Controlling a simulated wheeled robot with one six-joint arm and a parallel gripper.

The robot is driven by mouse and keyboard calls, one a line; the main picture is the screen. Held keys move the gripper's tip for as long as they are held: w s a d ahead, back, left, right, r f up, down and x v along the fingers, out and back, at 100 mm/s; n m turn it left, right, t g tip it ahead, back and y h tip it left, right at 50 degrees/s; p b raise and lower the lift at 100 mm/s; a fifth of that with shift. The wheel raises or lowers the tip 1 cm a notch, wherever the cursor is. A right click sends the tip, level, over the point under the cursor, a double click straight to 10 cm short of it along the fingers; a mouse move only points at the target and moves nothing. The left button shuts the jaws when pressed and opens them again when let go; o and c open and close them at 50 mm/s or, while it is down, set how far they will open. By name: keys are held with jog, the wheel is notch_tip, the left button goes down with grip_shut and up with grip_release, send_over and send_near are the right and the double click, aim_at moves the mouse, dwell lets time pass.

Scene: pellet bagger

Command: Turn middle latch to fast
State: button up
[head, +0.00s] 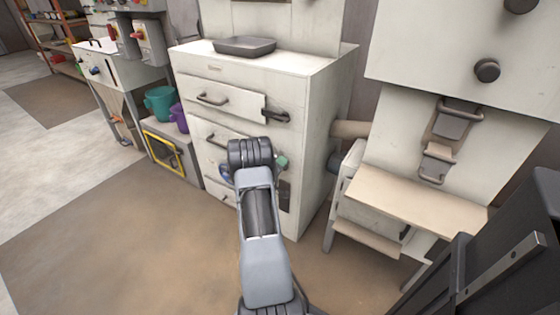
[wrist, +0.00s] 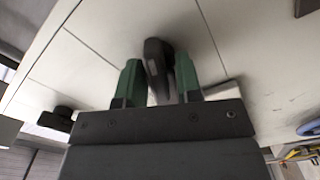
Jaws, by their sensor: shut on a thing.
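The white cabinet (head: 322,115) stands ahead of me, with several drawer-like doors on its front. A dark latch (head: 276,115) shows at the right end of the top door. My gripper (head: 281,162) is at the front of the cabinet, below that latch; only a bit of green fingertip shows past my arm. In the wrist view my green fingers (wrist: 158,75) are shut on a dark latch handle (wrist: 155,58), one on each side. My arm hides this latch in the head view, and its full shape and angle cannot be told.
A grey tray (head: 244,46) lies on the cabinet top. A machine with a wooden shelf (head: 420,200) stands to the right, joined by a pipe (head: 350,129). Teal (head: 160,101) and purple (head: 179,117) buckets stand left. The floor in front is clear.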

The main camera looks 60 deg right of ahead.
jog(key=n+p, duration=0.2)
jog(key=n, duration=0.2)
jog(key=shift+f+n, duration=0.1)
jog(key=shift+n, duration=0.3)
dwell(0.4)
jog(key=o, duration=0.6)
jog(key=shift+a, duration=0.15)
jog(key=a+p, duration=0.2)
jog(key=a, duration=1.1)
jog(key=shift+a+p, duration=0.3)
jog(key=shift+p, duration=0.05)
jog(key=shift+w, duration=0.1)
